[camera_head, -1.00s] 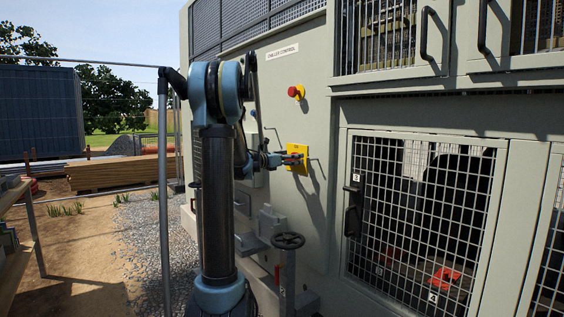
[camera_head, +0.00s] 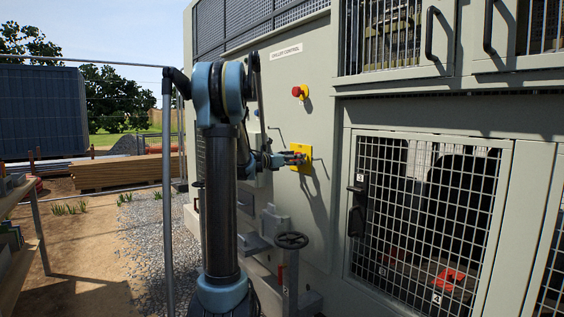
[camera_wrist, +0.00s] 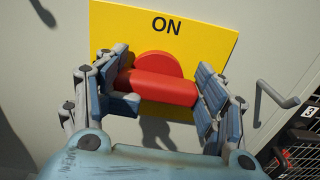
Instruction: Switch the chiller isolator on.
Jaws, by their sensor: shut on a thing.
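The chiller isolator is a yellow plate (camera_head: 306,151) on the grey cabinet wall. In the wrist view the yellow plate (camera_wrist: 215,45) bears the word ON at its top. A red rotary handle (camera_wrist: 165,84) with a round red boss behind it lies across the plate, nearly level and slightly tilted. My gripper (camera_wrist: 162,92) is shut on the red handle, with one blue-padded finger at each end of the bar. In the head view my gripper (camera_head: 290,158) reaches the plate from the left. The lower plate is partly hidden by my gripper.
A red emergency button (camera_head: 299,91) sits above the isolator, under a CHILLER CONTROL label (camera_head: 285,52). A handwheel (camera_head: 291,240) stands below. A mesh door (camera_head: 425,210) is at the right. A small lever (camera_wrist: 272,98) projects right of the plate.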

